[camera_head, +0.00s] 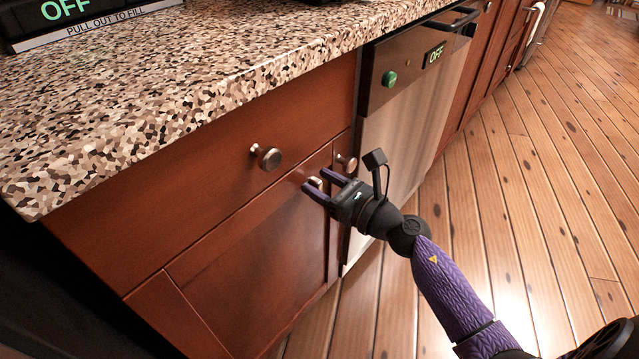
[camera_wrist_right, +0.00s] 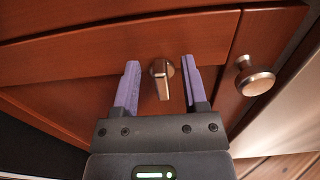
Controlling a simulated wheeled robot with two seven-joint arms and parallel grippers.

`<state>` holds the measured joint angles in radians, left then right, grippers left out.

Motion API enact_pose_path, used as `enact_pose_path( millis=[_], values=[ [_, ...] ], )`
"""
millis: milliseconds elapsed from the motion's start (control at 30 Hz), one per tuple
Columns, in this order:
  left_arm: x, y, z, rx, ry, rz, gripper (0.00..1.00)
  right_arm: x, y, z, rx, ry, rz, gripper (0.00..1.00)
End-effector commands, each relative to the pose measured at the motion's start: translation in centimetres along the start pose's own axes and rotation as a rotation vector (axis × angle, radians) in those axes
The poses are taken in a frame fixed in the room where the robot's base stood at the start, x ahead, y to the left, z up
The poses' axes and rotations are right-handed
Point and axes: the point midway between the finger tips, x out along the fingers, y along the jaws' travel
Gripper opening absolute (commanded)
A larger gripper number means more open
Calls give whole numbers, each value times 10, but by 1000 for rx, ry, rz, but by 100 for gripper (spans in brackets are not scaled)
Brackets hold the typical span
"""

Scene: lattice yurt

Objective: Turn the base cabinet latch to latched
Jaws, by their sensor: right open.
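The base cabinet (camera_head: 255,270) is reddish-brown wood, with a drawer front above a panelled door. Its latch is a small metal lever near the door's top right; it shows in the wrist view (camera_wrist_right: 160,80), pointing down in that picture. In the head view the latch is mostly hidden at my fingertips. My right gripper (camera_head: 317,181) is open. In the wrist view its purple fingers (camera_wrist_right: 160,66) stand on either side of the latch, with gaps on both sides. My left gripper is in neither view.
A round drawer knob (camera_head: 267,158) sits above and left of the gripper. A second knob (camera_head: 346,162) is close to its right. A speckled countertop (camera_head: 190,75) overhangs the cabinet. A dishwasher (camera_head: 405,125) reading OFF stands right. The plank floor (camera_head: 500,190) is clear.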

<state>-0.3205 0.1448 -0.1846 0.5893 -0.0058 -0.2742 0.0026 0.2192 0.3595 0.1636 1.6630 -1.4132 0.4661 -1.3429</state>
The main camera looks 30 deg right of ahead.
Motion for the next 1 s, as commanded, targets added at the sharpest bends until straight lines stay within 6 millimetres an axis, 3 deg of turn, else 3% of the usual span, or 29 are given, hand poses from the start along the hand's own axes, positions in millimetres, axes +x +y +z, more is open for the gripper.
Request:
enact_pose_path(
  millis=[300,567,1000],
  values=[
    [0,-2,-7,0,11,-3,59,4,0,0,1,0,0,54],
    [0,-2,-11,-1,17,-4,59,3,0,0,1,0,0,0],
    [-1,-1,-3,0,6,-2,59,3,-1,0,33,0,0,0]
  ],
)
